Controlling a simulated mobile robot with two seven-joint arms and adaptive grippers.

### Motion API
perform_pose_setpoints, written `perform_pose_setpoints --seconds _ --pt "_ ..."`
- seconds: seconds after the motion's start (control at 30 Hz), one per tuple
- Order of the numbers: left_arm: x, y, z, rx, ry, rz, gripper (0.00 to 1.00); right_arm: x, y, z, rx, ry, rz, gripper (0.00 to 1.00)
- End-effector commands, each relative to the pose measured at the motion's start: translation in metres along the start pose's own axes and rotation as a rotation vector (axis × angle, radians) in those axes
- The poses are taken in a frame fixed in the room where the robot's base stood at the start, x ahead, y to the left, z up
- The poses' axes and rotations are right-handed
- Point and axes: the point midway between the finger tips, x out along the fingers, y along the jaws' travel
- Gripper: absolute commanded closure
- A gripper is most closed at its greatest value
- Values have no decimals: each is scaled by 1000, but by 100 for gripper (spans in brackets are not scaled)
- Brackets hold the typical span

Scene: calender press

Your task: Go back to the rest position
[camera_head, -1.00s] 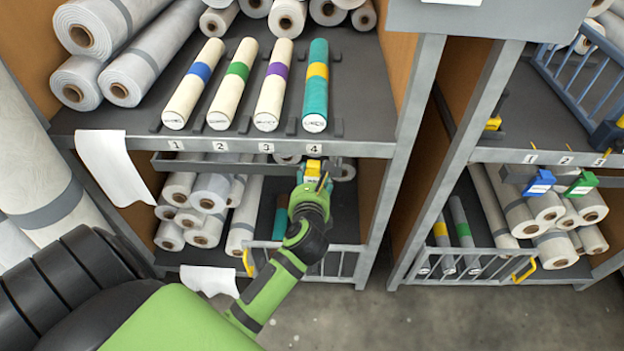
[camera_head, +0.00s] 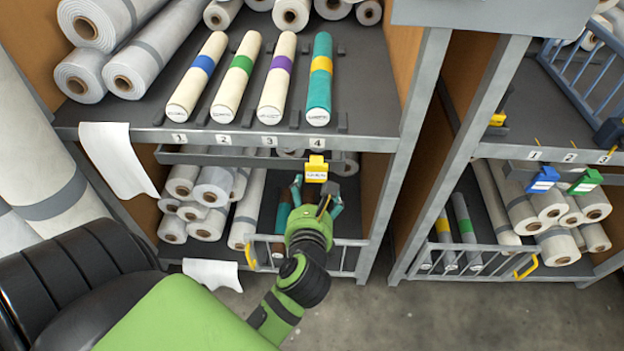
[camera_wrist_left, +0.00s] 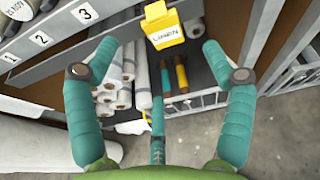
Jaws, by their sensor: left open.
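My left gripper (camera_head: 318,198) is in front of the shelf rail below slot 4, with its teal fingers spread and nothing between them. In the left wrist view the two fingers (camera_wrist_left: 158,75) stand wide apart. A yellow tag (camera_head: 316,168) with a white label hangs on the rail just beyond the fingertips, apart from them. The tag also shows in the left wrist view (camera_wrist_left: 162,25), above and between the fingers. My right gripper is in neither view.
Several rolls with coloured bands, including a teal one (camera_head: 319,82), lie on the numbered shelf. A lower shelf holds plain rolls (camera_head: 213,190) behind a low rail fence (camera_head: 345,257). A second rack stands at right with blue (camera_head: 543,180) and green (camera_head: 585,181) tags. The floor (camera_head: 400,315) is clear.

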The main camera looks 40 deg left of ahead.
Motion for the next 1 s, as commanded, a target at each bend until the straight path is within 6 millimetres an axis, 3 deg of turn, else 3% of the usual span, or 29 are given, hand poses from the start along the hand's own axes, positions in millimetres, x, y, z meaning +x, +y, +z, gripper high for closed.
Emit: perform_pose_setpoints --seconds 0.2,0.47,0.57,0.67,0.77,0.87,1.0 --pt "-21 0 0 0 1 1 18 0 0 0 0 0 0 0" --pt "-22 0 -1 10 -2 1 18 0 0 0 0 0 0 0" --pt "-16 -1 -8 110 -25 4 18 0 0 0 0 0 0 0" --pt "-4 -8 -28 371 -85 -1 18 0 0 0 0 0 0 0" --pt "10 -22 -65 780 -165 -44 18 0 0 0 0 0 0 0" --pt "17 -40 -120 1241 -246 -142 18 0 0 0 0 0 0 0" --pt "13 -48 -224 1854 -344 -366 18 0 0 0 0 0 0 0"
